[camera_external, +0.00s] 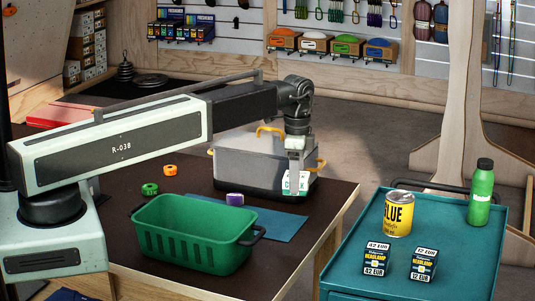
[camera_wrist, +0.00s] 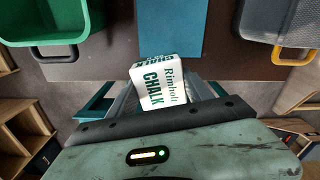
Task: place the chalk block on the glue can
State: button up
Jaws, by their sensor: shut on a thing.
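The chalk block (camera_external: 295,183) is white with green lettering. My gripper (camera_external: 294,168) is shut on it and holds it in front of the grey crate, above the dark tabletop. The chalk block (camera_wrist: 165,88) also shows in the wrist view, between the fingers of my gripper (camera_wrist: 160,95), slightly tilted in the picture. The yellow glue can (camera_external: 399,214) stands upright on the teal cart (camera_external: 470,265), to the right of my gripper and apart from it. I cannot make out the can in the wrist view.
Two headlamp boxes (camera_external: 377,259) (camera_external: 422,264) stand in front of the can. A green bottle (camera_external: 481,193) stands behind it to the right. The table holds a green basket (camera_external: 190,238), a grey crate (camera_external: 238,172) with yellow handles, a blue mat (camera_external: 272,226) and small tape rolls (camera_external: 149,189).

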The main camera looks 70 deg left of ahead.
jog(key=w+d+r+m+p, duration=0.1)
jog(key=w+d+r+p, duration=0.15)
jog(key=d, duration=0.75)
jog(key=w+d+r+m+p, duration=0.2)
jog(key=d+r+p, duration=0.15)
jog(key=d, duration=0.55)
jog(key=b, duration=0.2)
send_over(398, 201)
jog(key=shift+s+a+f, duration=0.1)
jog(key=shift+s+f, duration=0.1)
jog(key=shift+f, duration=0.3)
jog(key=f+b, duration=0.4)
jog(key=shift+w, duration=0.3)
jog(key=shift+r, duration=0.2)
jog(key=shift+f, duration=0.1)
jog(key=o, duration=1.3)
jog(key=shift+o, duration=0.2)
